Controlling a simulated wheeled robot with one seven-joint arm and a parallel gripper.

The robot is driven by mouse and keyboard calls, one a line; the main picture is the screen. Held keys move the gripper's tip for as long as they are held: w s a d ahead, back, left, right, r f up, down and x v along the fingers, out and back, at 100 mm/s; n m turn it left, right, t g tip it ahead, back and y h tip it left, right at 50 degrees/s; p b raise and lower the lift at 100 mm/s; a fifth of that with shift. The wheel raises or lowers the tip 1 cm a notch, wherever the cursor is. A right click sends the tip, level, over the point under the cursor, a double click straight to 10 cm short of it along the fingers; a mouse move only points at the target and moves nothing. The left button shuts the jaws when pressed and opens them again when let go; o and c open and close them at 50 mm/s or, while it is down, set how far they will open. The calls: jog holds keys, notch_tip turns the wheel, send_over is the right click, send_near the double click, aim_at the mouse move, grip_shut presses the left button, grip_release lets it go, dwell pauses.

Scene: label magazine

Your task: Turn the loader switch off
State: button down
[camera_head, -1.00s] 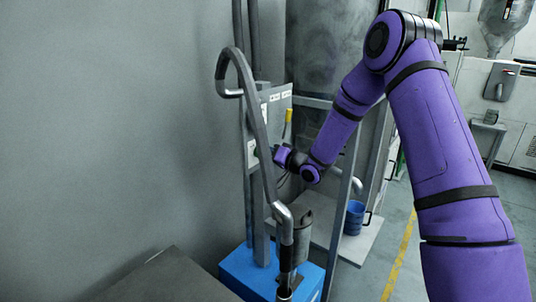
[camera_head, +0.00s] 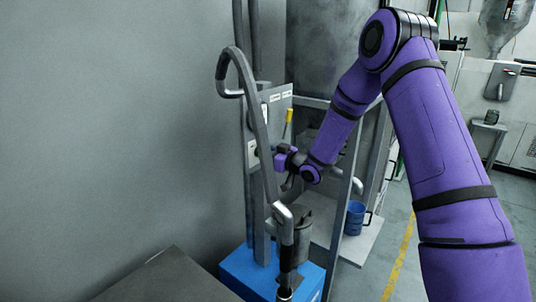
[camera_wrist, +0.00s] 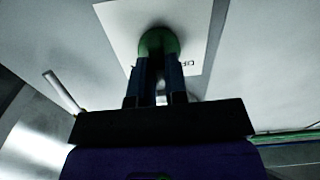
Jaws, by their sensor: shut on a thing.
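The switch is a rounded green knob (camera_wrist: 158,41) on a pale label plate (camera_wrist: 122,18) in the wrist view. Upside-down lettering that looks like "OFF" shows to the right of the knob. My gripper (camera_wrist: 158,70) is shut on the knob, with a dark finger on each side. The fingers hide the knob's near part, and I cannot tell which way it points.
A yellow-handled lever (camera_head: 288,118) sticks out of the box above my gripper. A bent grey pipe (camera_head: 258,125) stands in front of the box. A blue base (camera_head: 242,272) lies below, and a blue bucket (camera_head: 354,217) stands to the right.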

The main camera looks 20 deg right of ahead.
jog(key=shift+s+a+f+n, duration=0.1)
jog(key=shift+a+n, duration=0.05)
jog(key=shift+n, duration=3.95)
jog(key=c, duration=1.1)
grip_release()
jog(key=shift+c, duration=0.2)
jog(key=v, duration=1.1)
